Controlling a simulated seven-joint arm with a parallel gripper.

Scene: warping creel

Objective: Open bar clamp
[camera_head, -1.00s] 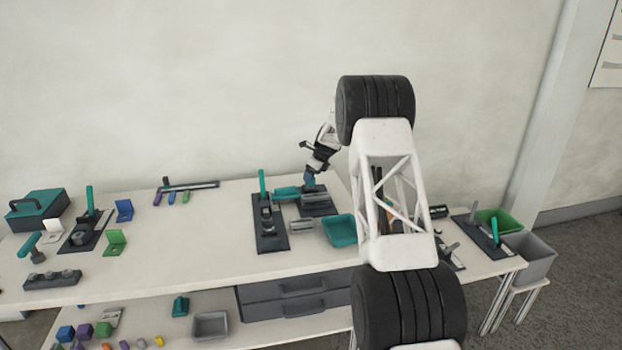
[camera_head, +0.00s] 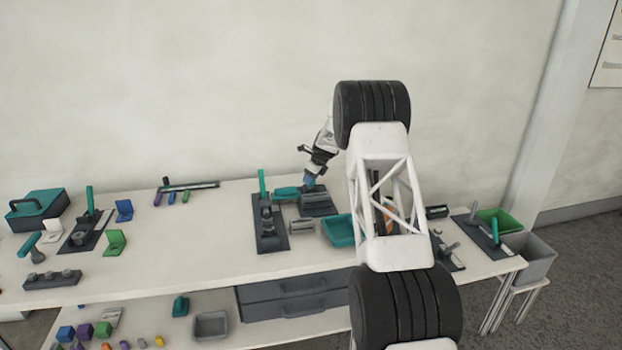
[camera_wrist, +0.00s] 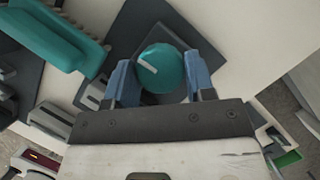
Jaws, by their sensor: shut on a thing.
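My gripper (camera_wrist: 162,83) has blue fingers shut on a round teal knob (camera_wrist: 161,66) with a pale line on its top. The knob stands over a dark base plate (camera_wrist: 145,20), which I take to be the bar clamp's. In the head view, my gripper (camera_head: 309,183) is low over the dark plate (camera_head: 322,209) at the back of the bench, and the knob is hidden there. A teal handle (camera_head: 287,193) lies flat just left of the gripper; it also shows in the wrist view (camera_wrist: 58,36). Whether the clamp is open cannot be told.
A toggle-type fixture with an upright teal handle (camera_head: 262,182) stands just left. A grey block (camera_head: 302,227) and a teal bin (camera_head: 338,231) sit in front. Other fixtures stand at both ends of the bench (camera_head: 180,240). The middle-left bench surface is clear.

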